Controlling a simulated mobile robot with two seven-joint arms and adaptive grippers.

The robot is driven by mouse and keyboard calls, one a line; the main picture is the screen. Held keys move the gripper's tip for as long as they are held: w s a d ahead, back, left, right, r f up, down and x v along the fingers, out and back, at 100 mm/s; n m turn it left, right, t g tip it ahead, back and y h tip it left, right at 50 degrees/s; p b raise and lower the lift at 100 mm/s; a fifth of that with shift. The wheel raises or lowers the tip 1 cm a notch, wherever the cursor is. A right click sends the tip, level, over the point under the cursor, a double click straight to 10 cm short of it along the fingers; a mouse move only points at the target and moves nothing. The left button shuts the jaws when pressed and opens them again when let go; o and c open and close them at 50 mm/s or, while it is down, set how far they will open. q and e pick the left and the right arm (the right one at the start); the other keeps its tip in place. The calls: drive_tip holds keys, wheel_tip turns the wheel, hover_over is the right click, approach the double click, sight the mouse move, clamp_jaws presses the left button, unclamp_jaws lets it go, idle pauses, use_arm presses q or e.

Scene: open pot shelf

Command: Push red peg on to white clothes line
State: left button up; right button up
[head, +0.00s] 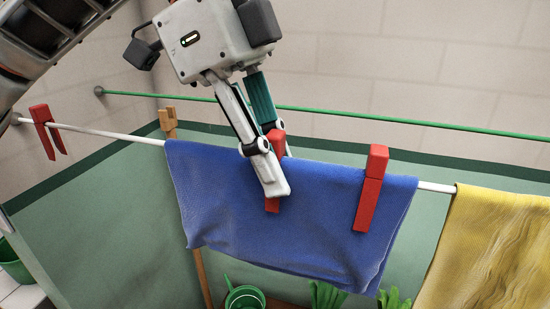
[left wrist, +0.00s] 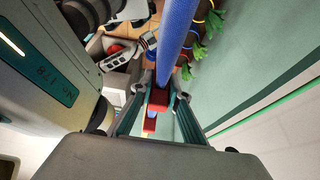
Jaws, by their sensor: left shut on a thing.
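The white clothes line (head: 90,131) runs across the head view, with a blue cloth (head: 300,215) hung over it. My left gripper (head: 272,165) comes down from above and is shut on a red peg (head: 273,204) at the cloth's top edge. The fingers cover the peg's middle. In the left wrist view this red peg (left wrist: 158,100) shows between the fingertips, in line with the blue cloth's edge (left wrist: 178,40). A second red peg (head: 370,190) sits upright on the cloth to the right. A third red peg (head: 46,132) hangs on the bare line at the left.
A yellow cloth (head: 490,250) hangs on the line at the right. A green line (head: 400,124) runs behind, near the tiled wall. A wooden post (head: 168,122) stands behind the line. A green watering can (head: 245,297) and plants (head: 327,294) are below.

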use_arm(q)
drive_tip(key=shift+f, duration=0.15)
drive_tip(key=o, duration=0.9)
